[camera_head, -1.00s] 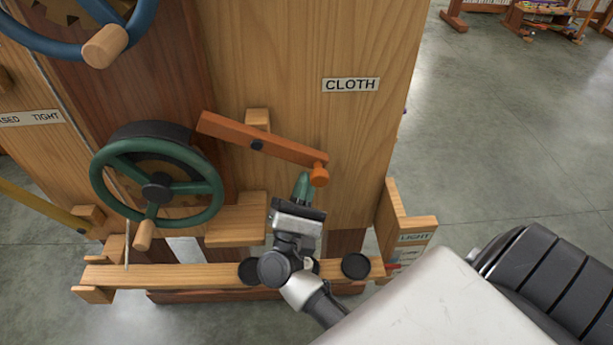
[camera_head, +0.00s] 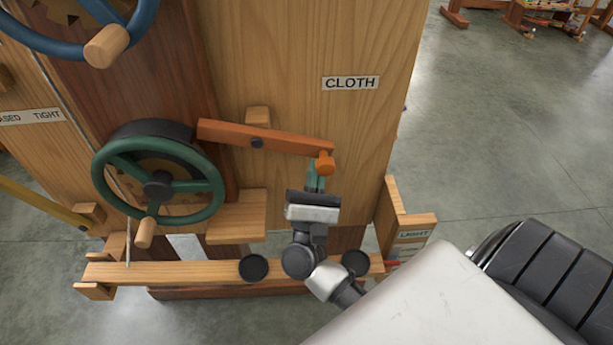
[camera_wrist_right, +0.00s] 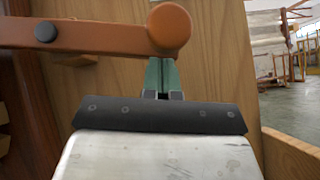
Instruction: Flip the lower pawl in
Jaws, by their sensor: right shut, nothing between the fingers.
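The lower pawl is an orange-brown wooden bar (camera_head: 290,143) on a dark pivot pin, with a round knob (camera_head: 325,163) at its right end. Its left end is above the rim of the green handwheel (camera_head: 208,200), with a toothed wheel partly visible behind the spokes. My right gripper (camera_head: 317,178) is shut and empty, its green fingertips just under the knob. In the right wrist view the fingertips (camera_wrist_right: 161,75) are directly below the knob (camera_wrist_right: 169,27) and seem to touch or nearly touch it. My left gripper is not in view.
A blue handwheel (camera_head: 140,20) with a wooden handle is at upper left. A wooden block (camera_head: 238,217) juts out left of my right gripper. A wooden rail (camera_head: 190,273) runs below. A "LIGHT" bracket (camera_head: 415,225) stands to the right. A "CLOTH" label (camera_head: 350,83) is above.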

